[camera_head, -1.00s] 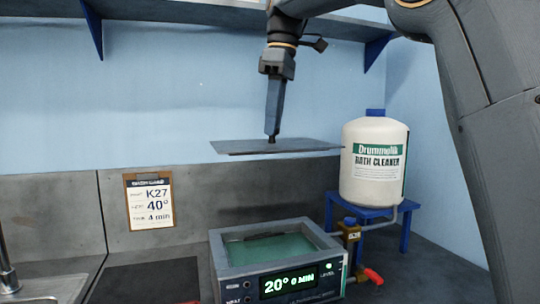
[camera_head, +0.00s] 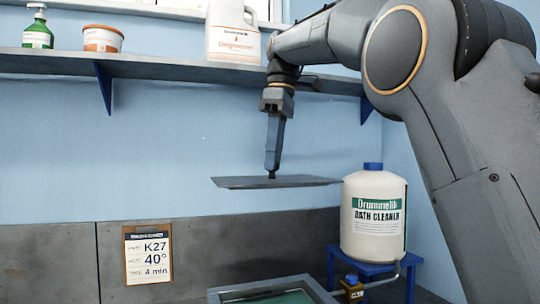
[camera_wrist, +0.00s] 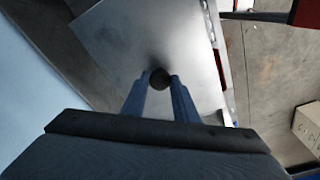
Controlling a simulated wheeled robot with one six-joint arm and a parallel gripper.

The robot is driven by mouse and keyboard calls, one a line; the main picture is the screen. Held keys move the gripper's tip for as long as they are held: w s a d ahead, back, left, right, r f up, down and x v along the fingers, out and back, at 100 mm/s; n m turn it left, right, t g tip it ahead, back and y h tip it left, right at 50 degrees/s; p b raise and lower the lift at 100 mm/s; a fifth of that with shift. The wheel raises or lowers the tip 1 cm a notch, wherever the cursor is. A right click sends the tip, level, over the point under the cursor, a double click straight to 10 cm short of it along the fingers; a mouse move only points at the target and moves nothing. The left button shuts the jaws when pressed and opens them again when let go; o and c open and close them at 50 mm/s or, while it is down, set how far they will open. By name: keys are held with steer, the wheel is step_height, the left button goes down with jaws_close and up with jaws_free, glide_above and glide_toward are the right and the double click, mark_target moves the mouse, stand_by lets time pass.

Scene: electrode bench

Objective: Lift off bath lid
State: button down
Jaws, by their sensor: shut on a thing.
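The bath lid (camera_head: 240,183) is a thin flat grey plate, held in the air about level in the head view. My gripper (camera_head: 271,172) is shut on the small dark knob at the lid's middle. In the wrist view the two fingers (camera_wrist: 160,84) close on the round knob, and the lid (camera_wrist: 125,38) spreads out below them. The bath (camera_head: 285,286) stands well below the lid, open at the top, with green liquid inside.
A white bath cleaner drum (camera_head: 373,230) stands on a blue stand (camera_head: 372,267) right of the lid, close to the lid's right edge. A shelf (camera_head: 190,75) with bottles and a tub (camera_head: 102,39) runs above. A clipboard (camera_head: 147,255) hangs on the back panel.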

steer(key=shift+r+p, duration=0.95)
steer(key=shift+p, duration=0.35)
steer(key=shift+w+f, duration=0.1)
